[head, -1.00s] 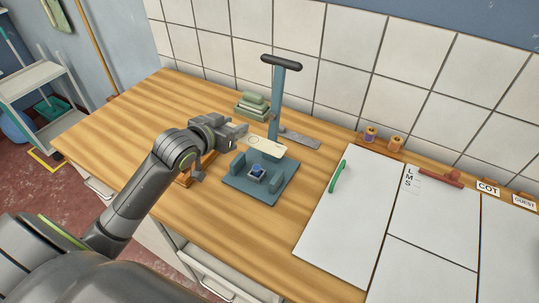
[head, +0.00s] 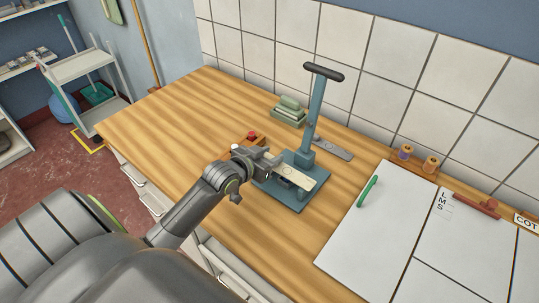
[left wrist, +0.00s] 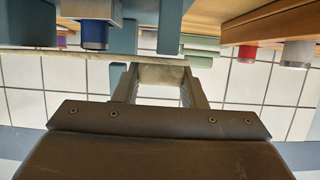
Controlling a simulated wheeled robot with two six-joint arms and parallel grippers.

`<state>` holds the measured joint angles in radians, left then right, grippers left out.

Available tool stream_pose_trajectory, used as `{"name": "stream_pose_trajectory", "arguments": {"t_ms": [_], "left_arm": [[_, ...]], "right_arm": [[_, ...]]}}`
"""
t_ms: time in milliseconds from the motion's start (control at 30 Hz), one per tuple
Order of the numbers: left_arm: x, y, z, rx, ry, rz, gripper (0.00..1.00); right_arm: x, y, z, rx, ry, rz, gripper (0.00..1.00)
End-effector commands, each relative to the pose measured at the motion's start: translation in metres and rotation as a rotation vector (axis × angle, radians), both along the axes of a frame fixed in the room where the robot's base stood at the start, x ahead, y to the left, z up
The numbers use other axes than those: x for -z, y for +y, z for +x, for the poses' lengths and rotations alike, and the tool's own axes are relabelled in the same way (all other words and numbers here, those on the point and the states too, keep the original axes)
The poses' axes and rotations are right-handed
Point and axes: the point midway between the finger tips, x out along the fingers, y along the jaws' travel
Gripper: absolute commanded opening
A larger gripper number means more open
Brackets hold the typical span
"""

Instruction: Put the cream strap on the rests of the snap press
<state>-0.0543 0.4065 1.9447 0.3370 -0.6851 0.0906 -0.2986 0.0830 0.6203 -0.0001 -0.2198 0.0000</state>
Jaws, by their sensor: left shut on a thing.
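The cream strap (head: 298,177) is a short flat strip with a ring mark. In the head view it lies across and over the base (head: 281,197) of the blue snap press (head: 312,115), hiding most of the rests. My left gripper (head: 272,159) is shut on its left end, at the left side of the press. I cannot tell whether the strap touches the rests. In the left wrist view, my left gripper's fingers (left wrist: 160,88) reach towards the strap, seen nearly edge-on, with blue press parts close by. My right gripper is not in view.
A wooden holder with a red knob (head: 252,135) stands just behind my left gripper. A green stack (head: 288,112) and a grey plate (head: 335,149) lie behind the press. A white board (head: 375,225) with a green pen (head: 367,190) lies to the right. The left tabletop is clear.

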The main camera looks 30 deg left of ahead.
Motion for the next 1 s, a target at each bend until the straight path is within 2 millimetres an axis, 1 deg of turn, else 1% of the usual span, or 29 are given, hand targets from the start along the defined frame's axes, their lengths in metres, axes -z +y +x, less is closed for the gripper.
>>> {"name": "stream_pose_trajectory", "arguments": {"t_ms": [100,133,267,300,533,633,667,767,867,1000], "left_arm": [[0.003,0.0,0.0,0.0,0.0,0.0,0.16],[0.003,0.0,0.0,0.0,0.0,0.0,0.4],[0.003,0.0,0.0,0.0,0.0,0.0,0.57],[0.003,0.0,0.0,0.0,0.0,0.0,0.59],[0.002,0.0,0.0,0.0,0.0,0.0,0.59],[-0.002,0.0,0.0,0.0,0.0,0.001,0.59],[-0.001,0.001,-0.002,-0.001,0.001,0.001,0.59],[-0.004,0.002,-0.012,0.0,0.001,0.002,0.59],[-0.01,0.003,-0.027,0.002,0.001,0.004,0.59],[-0.02,0.005,-0.052,0.001,0.002,0.005,0.59]], "right_arm": [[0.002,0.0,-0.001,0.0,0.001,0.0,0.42],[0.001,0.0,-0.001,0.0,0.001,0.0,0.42],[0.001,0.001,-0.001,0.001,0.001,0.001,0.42],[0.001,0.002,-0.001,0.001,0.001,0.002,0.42],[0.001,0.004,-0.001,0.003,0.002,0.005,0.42],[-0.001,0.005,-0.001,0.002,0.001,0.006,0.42],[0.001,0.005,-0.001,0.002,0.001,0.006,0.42],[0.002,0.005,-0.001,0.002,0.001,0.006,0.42],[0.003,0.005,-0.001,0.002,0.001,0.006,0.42],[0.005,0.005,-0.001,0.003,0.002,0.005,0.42]]}}
